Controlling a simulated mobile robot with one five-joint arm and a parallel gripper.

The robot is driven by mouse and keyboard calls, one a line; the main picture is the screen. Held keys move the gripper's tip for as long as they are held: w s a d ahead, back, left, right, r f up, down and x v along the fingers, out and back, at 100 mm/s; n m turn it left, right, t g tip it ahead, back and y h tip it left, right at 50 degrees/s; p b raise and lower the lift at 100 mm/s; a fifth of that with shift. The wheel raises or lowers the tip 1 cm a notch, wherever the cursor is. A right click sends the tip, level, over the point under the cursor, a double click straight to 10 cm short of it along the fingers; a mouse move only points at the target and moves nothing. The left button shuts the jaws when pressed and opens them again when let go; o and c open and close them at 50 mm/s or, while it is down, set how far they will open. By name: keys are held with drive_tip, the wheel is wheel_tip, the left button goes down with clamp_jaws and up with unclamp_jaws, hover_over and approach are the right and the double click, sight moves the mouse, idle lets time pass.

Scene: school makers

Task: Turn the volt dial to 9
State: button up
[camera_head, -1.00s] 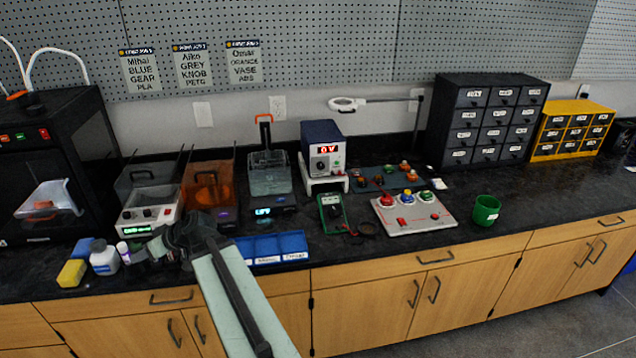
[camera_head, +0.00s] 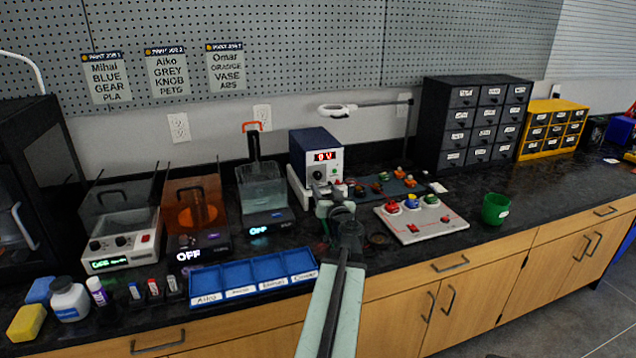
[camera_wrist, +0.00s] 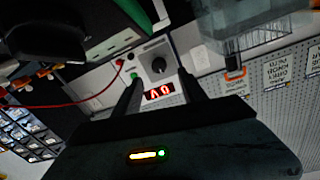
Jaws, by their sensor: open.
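The power supply (camera_head: 311,145) is a dark blue box with a pale front. It stands on a white stand against the back of the counter. Its red display (camera_head: 324,156) shows one digit and a V; the digit is too small to read surely. The dark round volt dial (camera_head: 318,175) sits below the display. In the wrist view, rolled about upside down, the dial (camera_wrist: 158,66) lies ahead between the fingers. My gripper (camera_wrist: 158,78) is open and empty, pointing at the front panel. In the head view, my arm hides part of the stand.
A switch panel (camera_head: 430,222) and green cup (camera_head: 496,208) stand right. A clear tank (camera_head: 263,190) and blue tray (camera_head: 250,282) are left.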

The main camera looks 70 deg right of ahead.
sight(318, 177)
drive_tip(key=x, duration=0.7)
drive_tip(key=shift+d, duration=0.3)
clamp_jaws()
